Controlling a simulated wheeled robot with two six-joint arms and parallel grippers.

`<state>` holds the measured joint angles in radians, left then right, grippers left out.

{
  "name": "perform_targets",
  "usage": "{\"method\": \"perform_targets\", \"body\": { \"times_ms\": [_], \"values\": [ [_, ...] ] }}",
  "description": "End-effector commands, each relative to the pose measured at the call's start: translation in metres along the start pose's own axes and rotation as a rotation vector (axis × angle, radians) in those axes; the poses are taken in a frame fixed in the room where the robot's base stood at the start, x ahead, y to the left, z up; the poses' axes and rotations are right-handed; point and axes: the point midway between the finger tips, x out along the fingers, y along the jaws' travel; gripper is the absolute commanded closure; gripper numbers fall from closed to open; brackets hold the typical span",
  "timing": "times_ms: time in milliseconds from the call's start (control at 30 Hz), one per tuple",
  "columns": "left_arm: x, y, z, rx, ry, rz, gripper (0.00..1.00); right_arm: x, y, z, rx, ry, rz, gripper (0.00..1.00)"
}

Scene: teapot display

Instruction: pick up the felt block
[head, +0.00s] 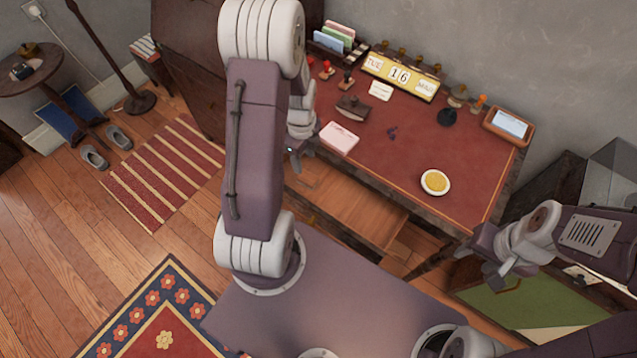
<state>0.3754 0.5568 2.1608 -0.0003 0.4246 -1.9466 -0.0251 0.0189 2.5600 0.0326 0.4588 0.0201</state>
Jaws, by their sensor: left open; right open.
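On the red top of the desk (410,165), a dark brown block with a raised grip (352,107) lies left of the middle; it looks most like the felt block, but I cannot be sure at this size. My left gripper (300,165) is at the desk's front left edge, below and left of the block and apart from it. It is open, partly hidden by my own arm. My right gripper (484,256) is open and empty, off the desk's front right corner, far from the block.
A pink notepad (340,138) lies just in front of the brown block.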

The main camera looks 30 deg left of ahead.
Motion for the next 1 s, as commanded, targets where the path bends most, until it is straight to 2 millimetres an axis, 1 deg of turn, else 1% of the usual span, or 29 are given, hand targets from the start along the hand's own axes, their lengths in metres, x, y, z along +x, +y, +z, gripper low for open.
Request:
{"method": "perform_targets", "body": {
  "times_ms": [67, 267, 433, 600, 700, 933, 967, 1000],
  "values": [
    [0.004, 0.000, 0.000, 0.000, 0.000, 0.001, 0.51, 0.001, 0.000, 0.000, 0.000, 0.000, 0.000, 0.52],
    [0.035, 0.001, -0.001, -0.002, 0.001, 0.003, 0.51, 0.009, 0.000, 0.001, 0.000, 0.000, 0.000, 0.52],
    [0.044, 0.000, 0.000, -0.002, 0.001, 0.001, 0.51, 0.010, 0.000, 0.001, 0.000, 0.000, 0.000, 0.52],
    [0.077, -0.001, 0.001, -0.002, 0.001, 0.003, 0.51, 0.018, 0.000, 0.002, 0.000, 0.000, 0.000, 0.52],
    [0.088, -0.001, 0.001, -0.002, 0.001, 0.002, 0.51, 0.019, 0.001, 0.002, 0.000, 0.000, 0.000, 0.52],
    [0.090, -0.002, 0.001, -0.003, 0.000, -0.001, 0.51, 0.019, 0.001, 0.002, 0.000, 0.000, 0.000, 0.52],
    [0.090, -0.002, 0.001, -0.002, 0.000, -0.001, 0.54, 0.019, 0.001, 0.002, 0.000, 0.000, 0.000, 0.52],
    [0.090, -0.002, 0.001, -0.003, 0.000, -0.001, 0.65, 0.019, 0.001, 0.002, 0.000, 0.000, 0.000, 0.52]
  ]
}}
